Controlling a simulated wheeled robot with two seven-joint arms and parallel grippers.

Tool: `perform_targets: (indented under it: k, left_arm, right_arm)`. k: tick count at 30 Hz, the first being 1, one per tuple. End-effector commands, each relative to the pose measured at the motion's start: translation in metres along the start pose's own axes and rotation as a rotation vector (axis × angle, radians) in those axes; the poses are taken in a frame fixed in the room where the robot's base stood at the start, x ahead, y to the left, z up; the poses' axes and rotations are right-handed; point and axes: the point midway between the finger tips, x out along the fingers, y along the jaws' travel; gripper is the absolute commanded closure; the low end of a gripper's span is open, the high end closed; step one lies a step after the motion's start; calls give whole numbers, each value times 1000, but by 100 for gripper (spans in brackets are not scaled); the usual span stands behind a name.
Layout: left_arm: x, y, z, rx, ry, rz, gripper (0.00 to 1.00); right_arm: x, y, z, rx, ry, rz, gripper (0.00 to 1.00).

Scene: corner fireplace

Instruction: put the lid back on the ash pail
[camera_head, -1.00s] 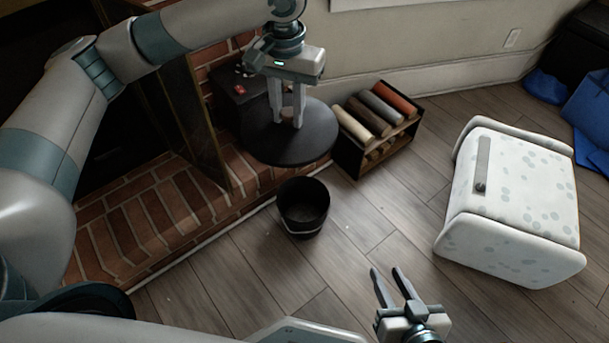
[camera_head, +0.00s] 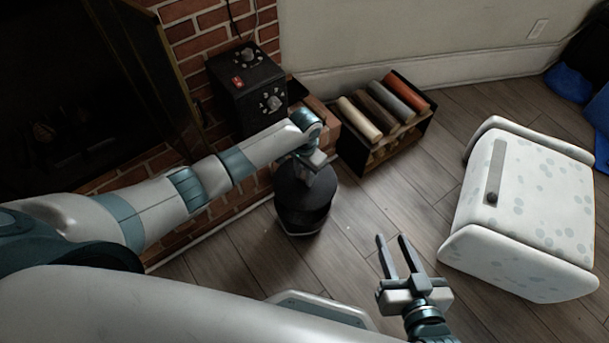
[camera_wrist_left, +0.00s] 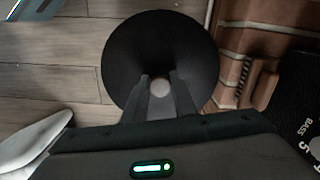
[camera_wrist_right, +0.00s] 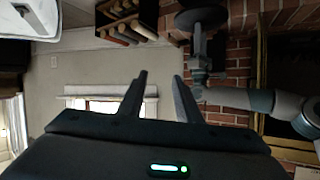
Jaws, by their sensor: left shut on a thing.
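The lid (camera_head: 290,187) is a dark round disc with a pale knob in its middle, which shows in the left wrist view (camera_wrist_left: 159,85). My left gripper (camera_head: 308,172) is shut on the lid's knob from above, with a finger on either side. The black ash pail (camera_head: 301,222) stands on the floor directly below the lid. The lid hides the pail's mouth, and I cannot tell whether it touches the rim. My right gripper (camera_head: 392,238) is open and empty, in the air to the right of the pail.
A black amplifier (camera_head: 246,92) stands on the brick hearth behind the pail. A rack of rolled logs (camera_head: 384,120) is at the back right. A white spotted stool (camera_head: 525,210) stands at the right. Wooden floor (camera_head: 350,220) between pail and stool is clear.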

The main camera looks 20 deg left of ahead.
Motion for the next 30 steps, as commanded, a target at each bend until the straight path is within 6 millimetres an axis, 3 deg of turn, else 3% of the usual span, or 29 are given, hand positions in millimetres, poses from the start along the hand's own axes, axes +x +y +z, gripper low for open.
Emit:
perform_targets:
  k: [3, 6, 21, 30]
  left_arm:
    - [21, 4, 13, 25, 1, 2, 100]
    - [29, 5, 18, 36, 2, 1, 100]
    - [30, 4, 18, 38, 3, 0, 100]
    - [34, 4, 18, 38, 3, 0, 100]
  right_arm:
    - [0, -1, 0, 0, 3, -2, 69]
    - [0, -2, -1, 0, 5, -3, 69]
    - [0, -2, 0, 0, 7, -3, 69]
    - [1, -7, -12, -6, 82, -12, 69]
